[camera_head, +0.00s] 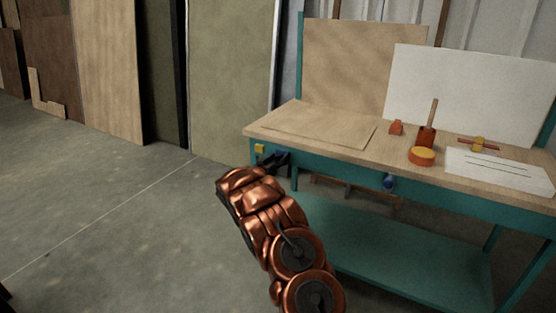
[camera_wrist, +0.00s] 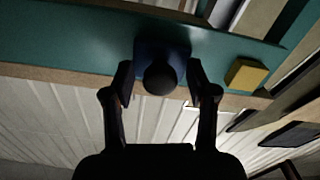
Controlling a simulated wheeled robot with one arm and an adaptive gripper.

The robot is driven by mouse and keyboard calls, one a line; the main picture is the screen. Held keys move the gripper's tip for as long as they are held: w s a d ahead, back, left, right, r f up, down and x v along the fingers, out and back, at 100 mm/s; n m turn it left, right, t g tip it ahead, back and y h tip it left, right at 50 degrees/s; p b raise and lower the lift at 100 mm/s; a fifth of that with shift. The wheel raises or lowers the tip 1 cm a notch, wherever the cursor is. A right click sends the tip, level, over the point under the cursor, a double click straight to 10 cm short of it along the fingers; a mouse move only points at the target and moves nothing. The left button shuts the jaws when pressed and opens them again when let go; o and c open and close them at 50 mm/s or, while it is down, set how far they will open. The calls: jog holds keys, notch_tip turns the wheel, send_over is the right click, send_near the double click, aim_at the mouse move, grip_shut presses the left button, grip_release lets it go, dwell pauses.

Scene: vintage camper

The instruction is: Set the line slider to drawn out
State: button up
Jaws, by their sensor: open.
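No label marks the line slider, so I cannot tell for certain which part it is. A dark round knob on a blue mount (camera_wrist: 176,52) sits on the teal front rail of the workbench in the wrist view. My gripper (camera_wrist: 160,84) is open, with its two dark fingers on either side of the knob; I cannot tell whether they touch it. A yellow block (camera_wrist: 246,75) is on the same rail beside the mount, and it also shows in the head view (camera_head: 260,148). In the head view my gripper (camera_head: 276,160) is at the bench's left front corner, partly hidden by my arm.
The wooden workbench (camera_head: 300,121) carries a flat board, a red-orange holder (camera_head: 427,137), a yellow-topped round piece (camera_head: 421,155) and a white sheet with dark lines (camera_head: 497,172). Another blue knob (camera_head: 389,181) is on the front rail. The floor at left is clear.

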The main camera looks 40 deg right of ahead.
jog(key=shift+c, duration=0.3)
grip_shut()
dwell(0.5)
